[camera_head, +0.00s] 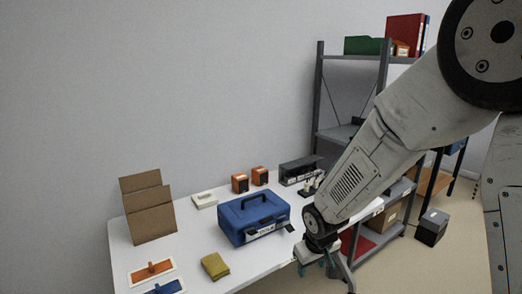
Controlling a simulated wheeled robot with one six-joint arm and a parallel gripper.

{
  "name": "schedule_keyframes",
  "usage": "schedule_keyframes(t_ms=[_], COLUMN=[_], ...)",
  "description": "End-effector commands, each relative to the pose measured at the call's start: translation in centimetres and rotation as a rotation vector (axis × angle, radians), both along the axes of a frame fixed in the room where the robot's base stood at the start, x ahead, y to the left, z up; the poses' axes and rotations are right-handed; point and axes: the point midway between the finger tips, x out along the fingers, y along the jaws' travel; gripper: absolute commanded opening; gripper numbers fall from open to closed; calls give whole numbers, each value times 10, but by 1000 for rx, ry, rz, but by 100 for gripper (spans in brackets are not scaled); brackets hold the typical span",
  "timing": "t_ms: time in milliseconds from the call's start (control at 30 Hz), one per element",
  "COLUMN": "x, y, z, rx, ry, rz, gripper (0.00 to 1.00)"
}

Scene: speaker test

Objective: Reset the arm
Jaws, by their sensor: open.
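My arm reaches in from the right side of the head view, angled down to the left. My gripper (325,272) hangs at the right front edge of the white table, with its fingers apart and nothing seen between them. The fingertips are small and partly at the bottom of the view. A blue case with a handle (252,218) stands on the table just left of the gripper, apart from it as far as I can tell.
Two small orange-and-black speakers (240,183) and a dark device (300,170) stand at the table's back. A grey shelf (318,95) stands behind my arm.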

Motion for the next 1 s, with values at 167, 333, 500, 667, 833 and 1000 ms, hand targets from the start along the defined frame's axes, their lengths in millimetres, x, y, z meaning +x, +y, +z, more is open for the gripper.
schedule_keyframes(t_ms=[167,333,500,667,833,1000], x=[-66,-133,-198,-249,-276,-283], y=[-47,-77,-98,-111,-118,-124], z=[65,117,159,188,208,221], rx=[-50,-58,-37,2,47,67], ry=[138,245,309,311,225,146], rz=[-104,-189,-260,-319,-366,-393], gripper=[49,49,49,49,49,49])
